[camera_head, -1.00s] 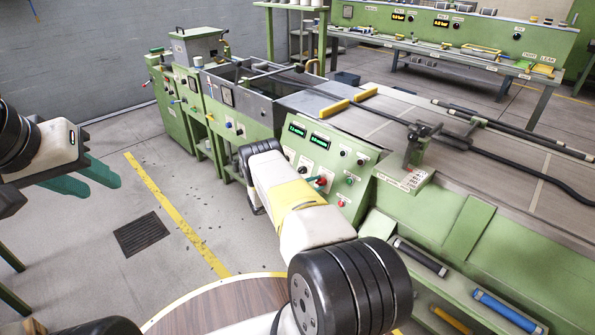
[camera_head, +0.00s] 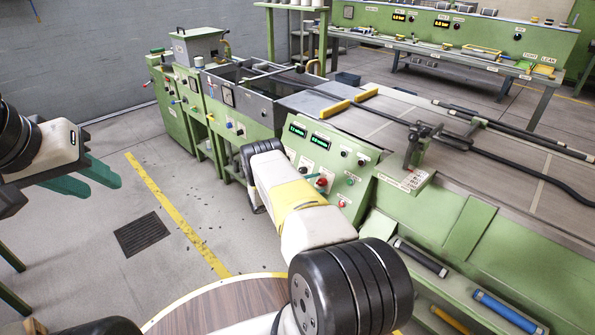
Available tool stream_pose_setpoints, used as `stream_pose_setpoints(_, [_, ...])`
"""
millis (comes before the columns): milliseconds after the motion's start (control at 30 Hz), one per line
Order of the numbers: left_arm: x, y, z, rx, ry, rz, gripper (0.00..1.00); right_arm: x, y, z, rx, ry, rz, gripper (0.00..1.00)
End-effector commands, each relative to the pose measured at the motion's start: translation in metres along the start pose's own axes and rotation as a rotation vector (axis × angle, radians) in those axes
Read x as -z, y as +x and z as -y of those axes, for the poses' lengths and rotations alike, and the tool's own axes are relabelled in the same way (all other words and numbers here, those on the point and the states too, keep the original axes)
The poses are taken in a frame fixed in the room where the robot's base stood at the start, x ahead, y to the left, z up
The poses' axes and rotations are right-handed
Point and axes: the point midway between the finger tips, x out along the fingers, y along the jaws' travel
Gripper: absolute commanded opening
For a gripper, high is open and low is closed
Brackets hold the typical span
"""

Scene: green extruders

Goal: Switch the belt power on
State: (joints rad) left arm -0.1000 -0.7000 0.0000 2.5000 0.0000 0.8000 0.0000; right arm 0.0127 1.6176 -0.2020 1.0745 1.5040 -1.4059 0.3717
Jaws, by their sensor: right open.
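The green control panel (camera_head: 338,150) of the belt machine stands mid-view, with two lit green displays, a red knob (camera_head: 322,182), a green button (camera_head: 350,181) and a red button (camera_head: 342,203). Which control is the belt power cannot be read. My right arm reaches across to the panel and hides its lower left part. Only a teal fingertip of my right gripper (camera_head: 312,176) shows, right beside the red knob; whether it touches the knob cannot be told. My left gripper (camera_head: 104,190) is open and empty at the left, over the floor.
The conveyor belt (camera_head: 480,145) runs to the right behind the panel, with a small post (camera_head: 415,148) at its near edge. A green machine with a hopper (camera_head: 197,45) stands left of it.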

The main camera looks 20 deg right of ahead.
Motion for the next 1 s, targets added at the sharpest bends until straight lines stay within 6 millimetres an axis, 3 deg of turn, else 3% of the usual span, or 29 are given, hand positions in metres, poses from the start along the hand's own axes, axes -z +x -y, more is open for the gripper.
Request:
stream_pose_setpoints(167, [0.000, 0.000, 0.000, 0.000, 0.000, 0.000, 0.36, 0.000, -0.007, 0.000, 0.000, -0.001, 0.000, 0.51])
stream_pose_setpoints(600, [0.000, 0.000, 0.000, 0.000, 0.000, 0.000, 0.36, -0.001, -0.073, 0.000, 0.001, -0.001, 0.002, 0.51])
stream_pose_setpoints(1000, [0.000, 0.000, 0.000, 0.000, 0.000, 0.000, 0.36, 0.000, -0.078, 0.000, 0.000, 0.000, 0.000, 0.51])
